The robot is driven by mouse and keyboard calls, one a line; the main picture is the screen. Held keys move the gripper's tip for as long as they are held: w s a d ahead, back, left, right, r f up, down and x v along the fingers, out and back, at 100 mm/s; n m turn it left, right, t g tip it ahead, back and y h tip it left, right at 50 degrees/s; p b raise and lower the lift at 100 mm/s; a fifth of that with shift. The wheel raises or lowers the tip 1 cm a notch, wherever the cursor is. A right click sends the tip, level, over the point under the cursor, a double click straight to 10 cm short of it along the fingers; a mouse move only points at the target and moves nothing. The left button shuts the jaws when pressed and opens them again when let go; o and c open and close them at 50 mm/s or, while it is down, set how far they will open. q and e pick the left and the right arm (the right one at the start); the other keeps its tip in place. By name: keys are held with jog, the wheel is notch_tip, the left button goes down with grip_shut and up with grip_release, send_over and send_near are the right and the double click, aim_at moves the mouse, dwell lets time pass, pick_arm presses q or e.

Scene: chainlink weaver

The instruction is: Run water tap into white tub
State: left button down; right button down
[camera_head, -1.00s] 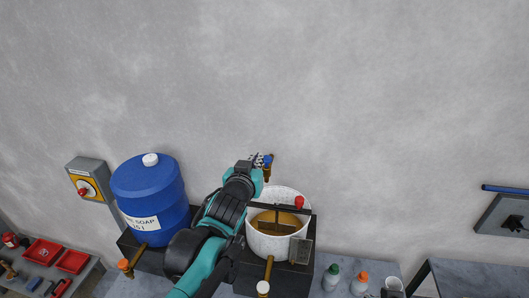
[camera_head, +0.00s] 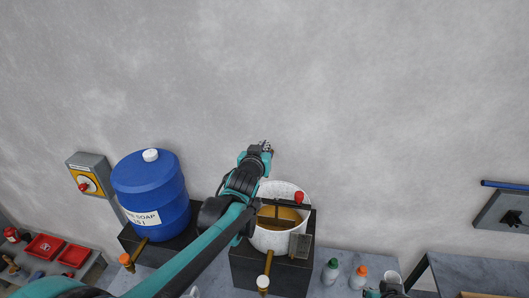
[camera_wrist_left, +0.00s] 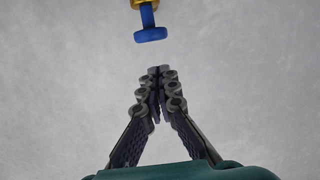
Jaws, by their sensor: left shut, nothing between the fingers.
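The white tub (camera_head: 264,240) stands on a black block and holds amber-brown liquid (camera_head: 285,217). My left arm partly covers its left side. The water tap's blue handle (camera_wrist_left: 150,34) and brass stem (camera_wrist_left: 145,4) show at the top of the left wrist view, against the wall. In the head view my left arm hides the tap. My left gripper (camera_head: 265,145) is up by the wall, above and behind the tub. It is shut and empty, its fingertips (camera_wrist_left: 158,70) a small gap from the blue handle in the wrist view. Part of my right arm shows at the bottom edge.
A dark bar with a red knob (camera_head: 299,197) crosses the tub. A blue soap drum (camera_head: 150,190) stands left of it. Brass spigots with an orange knob (camera_head: 126,259) and a white knob (camera_head: 263,282) stick out in front. Small bottles (camera_head: 331,271) stand at right. The wall above is clear.

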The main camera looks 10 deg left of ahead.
pick_arm(q)
jog(key=shift+s+d+f, duration=0.1)
jog(key=shift+f, duration=1.15)
jog(key=shift+f, duration=0.1)
jog(key=shift+f+b, duration=0.85)
jog(key=shift+b, duration=0.05)
jog(key=shift+s, duration=0.1)
dwell(5.7)
